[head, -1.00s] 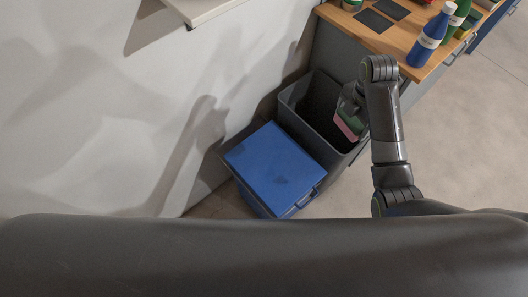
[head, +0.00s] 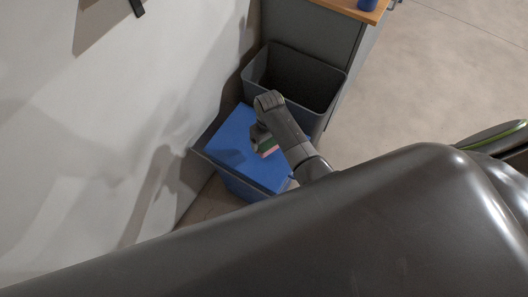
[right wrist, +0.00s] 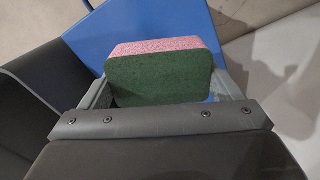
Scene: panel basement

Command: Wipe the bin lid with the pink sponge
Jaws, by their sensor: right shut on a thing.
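The pink sponge (right wrist: 160,75) has a pink side and a dark green face. My right gripper (head: 262,141) is shut on it. In the right wrist view the gripper's fingers (right wrist: 160,98) hold it from both sides. The bin lid (head: 226,143) is blue and flat, on a blue bin by the wall. In the head view the sponge (head: 268,148) is over the right part of the lid; I cannot tell if they touch. My right arm hides the lid's right edge. Behind the sponge, the lid (right wrist: 185,20) also shows in the wrist view. My left gripper is out of view.
An open grey bin (head: 328,89) stands directly behind the blue one, with a dark inside. A grey cabinet with a wooden top (head: 352,9) stands beyond it, with a blue object at its edge. The wall (head: 130,120) is close on the left. The floor at right is clear.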

